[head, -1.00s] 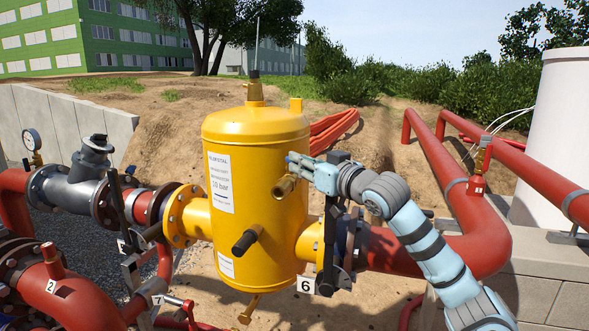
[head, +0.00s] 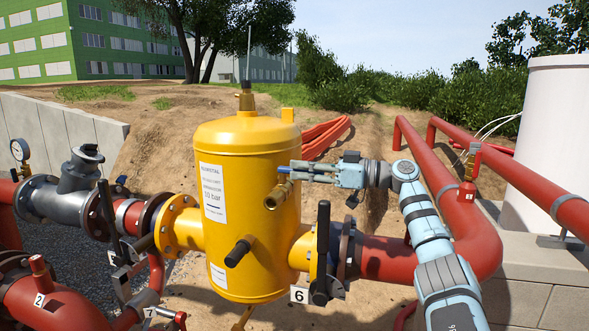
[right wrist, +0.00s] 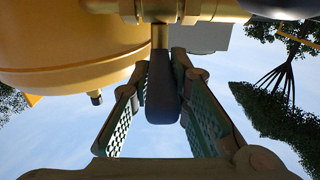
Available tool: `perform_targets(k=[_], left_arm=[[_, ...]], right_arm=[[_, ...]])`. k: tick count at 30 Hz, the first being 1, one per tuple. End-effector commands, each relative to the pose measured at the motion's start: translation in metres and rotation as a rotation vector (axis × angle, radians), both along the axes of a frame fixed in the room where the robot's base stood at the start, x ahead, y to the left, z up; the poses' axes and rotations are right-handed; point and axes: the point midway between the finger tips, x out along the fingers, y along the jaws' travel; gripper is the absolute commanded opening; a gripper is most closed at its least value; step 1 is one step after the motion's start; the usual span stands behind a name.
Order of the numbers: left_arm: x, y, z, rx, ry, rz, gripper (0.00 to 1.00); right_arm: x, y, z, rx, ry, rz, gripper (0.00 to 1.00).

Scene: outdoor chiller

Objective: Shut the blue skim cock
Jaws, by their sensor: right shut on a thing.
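The skim cock (head: 278,194) is a brass valve on the right side of the yellow vessel (head: 240,235). A small blue end of its lever (head: 283,170) shows just above the brass body in the head view. My right gripper (head: 292,171) reaches in from the right at that lever. In the right wrist view the dark lever grip (right wrist: 162,92) stands between the two fingers of my right gripper (right wrist: 163,100), which are shut on it. The brass stem (right wrist: 160,36) runs up from the grip to the valve body. My left gripper is not in view.
A black-handled valve (head: 322,245) with tag 6 stands below my right arm. A black-tipped stub (head: 239,251) juts from the vessel's front. Red pipes (head: 410,262) run to the right. A gauge (head: 20,150) and a grey fitting (head: 75,185) are at left.

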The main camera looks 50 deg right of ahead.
Motion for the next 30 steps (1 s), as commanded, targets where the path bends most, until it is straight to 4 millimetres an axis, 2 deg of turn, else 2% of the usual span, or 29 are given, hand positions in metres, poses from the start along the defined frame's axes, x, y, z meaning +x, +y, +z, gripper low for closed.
perform_targets(k=[12, 13, 17, 26, 30], left_arm=[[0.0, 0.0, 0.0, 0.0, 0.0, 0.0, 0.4], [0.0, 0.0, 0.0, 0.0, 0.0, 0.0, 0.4], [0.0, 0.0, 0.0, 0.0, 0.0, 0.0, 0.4], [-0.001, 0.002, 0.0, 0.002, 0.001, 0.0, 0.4], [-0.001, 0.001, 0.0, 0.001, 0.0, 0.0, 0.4]], right_arm=[[-0.001, -0.002, -0.003, -0.003, 0.006, 0.008, 0.0], [-0.001, -0.002, -0.003, -0.003, 0.006, 0.008, 0.18], [-0.001, -0.002, -0.002, -0.003, 0.005, 0.007, 0.37], [-0.003, -0.003, -0.002, -0.002, 0.004, 0.005, 0.37], [-0.021, -0.014, -0.003, -0.005, 0.009, 0.002, 0.37]])
